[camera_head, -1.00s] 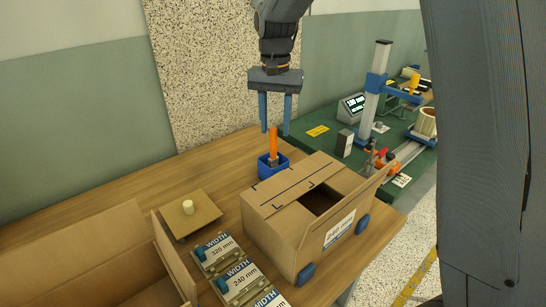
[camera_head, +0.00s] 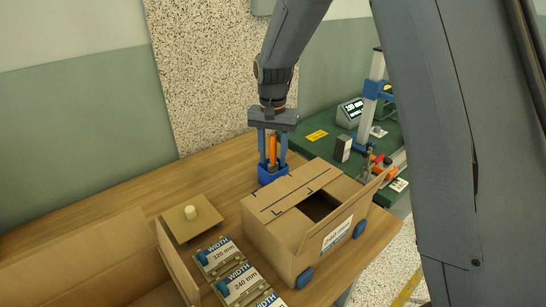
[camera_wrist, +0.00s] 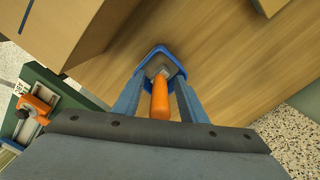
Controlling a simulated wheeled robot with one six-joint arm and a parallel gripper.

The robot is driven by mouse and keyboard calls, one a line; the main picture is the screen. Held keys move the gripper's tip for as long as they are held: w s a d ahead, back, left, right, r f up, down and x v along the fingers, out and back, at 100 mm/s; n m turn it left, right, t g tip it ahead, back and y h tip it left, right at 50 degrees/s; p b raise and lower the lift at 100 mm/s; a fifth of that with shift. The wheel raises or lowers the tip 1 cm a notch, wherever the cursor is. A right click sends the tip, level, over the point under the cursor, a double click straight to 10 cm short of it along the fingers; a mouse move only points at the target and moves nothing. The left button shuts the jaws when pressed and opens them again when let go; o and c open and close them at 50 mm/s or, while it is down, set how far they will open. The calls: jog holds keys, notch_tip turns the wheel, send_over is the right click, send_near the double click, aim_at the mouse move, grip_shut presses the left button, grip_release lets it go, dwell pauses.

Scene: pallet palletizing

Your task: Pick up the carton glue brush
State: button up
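The glue brush has an orange handle (camera_head: 272,148) and stands upright in a blue holder (camera_head: 273,178) on the wooden table, behind the carton. In the wrist view the orange handle (camera_wrist: 160,98) points up toward my gripper, and the blue holder (camera_wrist: 160,56) surrounds the brush's lower end. My gripper (camera_head: 272,162) points down over the holder with one finger on each side of the handle. The wrist view shows my gripper (camera_wrist: 160,92) with gaps between the fingers and the handle, so it is open.
A cardboard carton (camera_head: 258,217) with an opening stands just in front of the holder. Width plates (camera_head: 239,286), a small board with a knob (camera_head: 191,219) and a large open box (camera_head: 90,262) are to the left. A green bench (camera_head: 316,149) with a measuring device stands behind right.

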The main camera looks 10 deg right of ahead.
aim_at(273, 135)
grip_shut()
notch_tip(273, 135, up, 10)
jog(key=shift+r+b, duration=0.1)
jog(key=shift+b, duration=1.05)
